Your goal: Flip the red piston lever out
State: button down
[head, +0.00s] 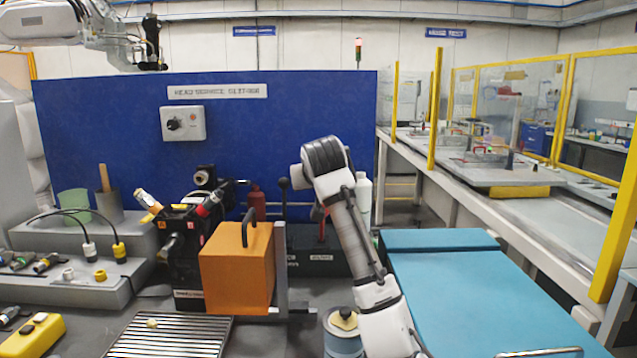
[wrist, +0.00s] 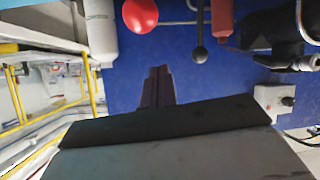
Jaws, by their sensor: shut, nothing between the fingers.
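In the head view a small red part of the lever (head: 320,213) shows above a dark base, mostly hidden behind my arm. My gripper (wrist: 158,72) is shut and empty in the wrist view. Its dark fingertips lie below the red knob in that picture, apart from it, in front of the blue panel. In the head view my gripper is hidden behind my arm.
A black-knobbed lever (head: 284,184) stands left of the red one. A red bottle (head: 257,204) and a white bottle (head: 363,195) flank the levers. An orange block (head: 237,270) stands left in front. The blue panel (head: 110,120) rises behind.

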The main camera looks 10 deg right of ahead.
jog(key=f+b+v, duration=0.1)
jog(key=v, duration=0.8)
jog(key=shift+s+b, duration=0.3)
jog(key=shift+r, duration=0.1)
jog(key=shift+s, duration=0.1)
